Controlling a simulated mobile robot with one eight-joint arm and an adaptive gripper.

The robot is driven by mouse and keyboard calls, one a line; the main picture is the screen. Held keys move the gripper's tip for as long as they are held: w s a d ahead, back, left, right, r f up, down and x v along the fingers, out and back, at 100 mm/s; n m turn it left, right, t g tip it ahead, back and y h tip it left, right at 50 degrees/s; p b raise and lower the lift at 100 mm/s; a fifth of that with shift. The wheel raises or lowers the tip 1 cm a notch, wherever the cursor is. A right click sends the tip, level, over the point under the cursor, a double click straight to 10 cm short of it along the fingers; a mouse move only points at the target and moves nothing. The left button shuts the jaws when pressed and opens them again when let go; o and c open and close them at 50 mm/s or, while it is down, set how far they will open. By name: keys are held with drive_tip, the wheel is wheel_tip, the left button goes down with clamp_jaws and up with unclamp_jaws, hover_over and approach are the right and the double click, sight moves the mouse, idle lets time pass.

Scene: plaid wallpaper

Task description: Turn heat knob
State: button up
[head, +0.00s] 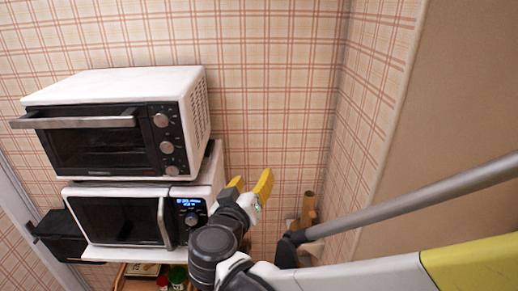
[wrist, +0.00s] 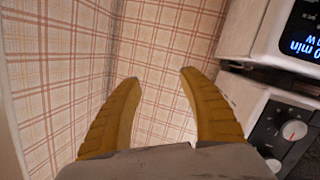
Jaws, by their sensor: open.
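A white toaster oven (head: 195,100) with a black front stands at the left in the head view. Its right panel holds a column of silver knobs: an upper knob (head: 161,120), a middle knob (head: 166,147) and a lower knob (head: 172,170). No label is readable, so I cannot tell which is the heat knob. In the wrist view, a round knob with a red mark (wrist: 293,130) shows at the right edge. My gripper (head: 250,182) has yellow fingers, open and empty, to the right of the ovens and apart from them. The fingers also show in the wrist view (wrist: 160,78).
A white microwave (head: 110,190) with a lit blue display and a dial (head: 191,219) stands under the toaster oven. A black box (head: 60,235) is at its left. Brown rolls (head: 307,205) stand in the corner. Plaid wall lies behind; the space between my fingers is clear.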

drive_tip(key=s+d+f+g+b, duration=0.3)
drive_tip(key=d+f+g, duration=0.1)
drive_tip(key=d+f, duration=0.3)
drive_tip(key=shift+d+f, duration=0.25)
drive_tip(key=shift+d, duration=0.95)
drive_tip(key=shift+b, duration=0.3)
